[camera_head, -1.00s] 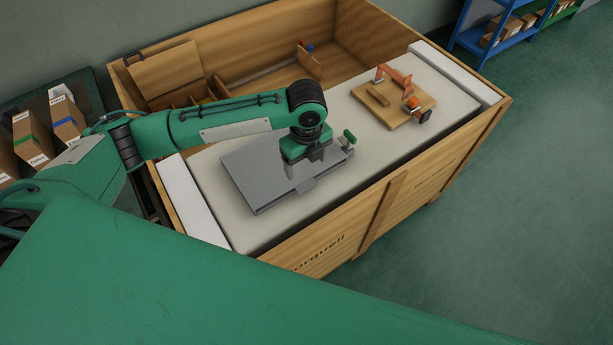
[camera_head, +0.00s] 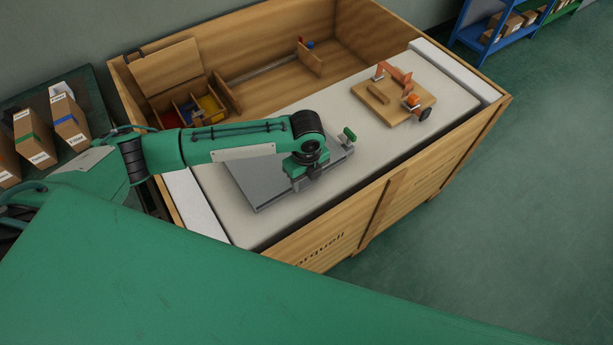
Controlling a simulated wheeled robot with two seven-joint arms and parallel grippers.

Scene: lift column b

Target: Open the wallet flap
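The wallet (camera_head: 258,192) is a flat grey slab lying on the pale padded top of the wooden crate. My arm covers its back and middle part, and its near left edge shows. My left gripper (camera_head: 299,183) points down at the wallet's near long edge. It is low, at or just above the surface; I cannot tell whether it touches. The wrist hides most of the fingers, so their opening is unclear. The flap cannot be made out apart from the slab and looks flat. My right gripper is not in view.
The wooden crate (camera_head: 385,212) has an open rear part with a divided tray of coloured items (camera_head: 205,105). A small green-handled piece (camera_head: 349,135) is by the wallet's right end. A wooden board with an orange clamp (camera_head: 378,95) lies farther right. Clear padding lies between.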

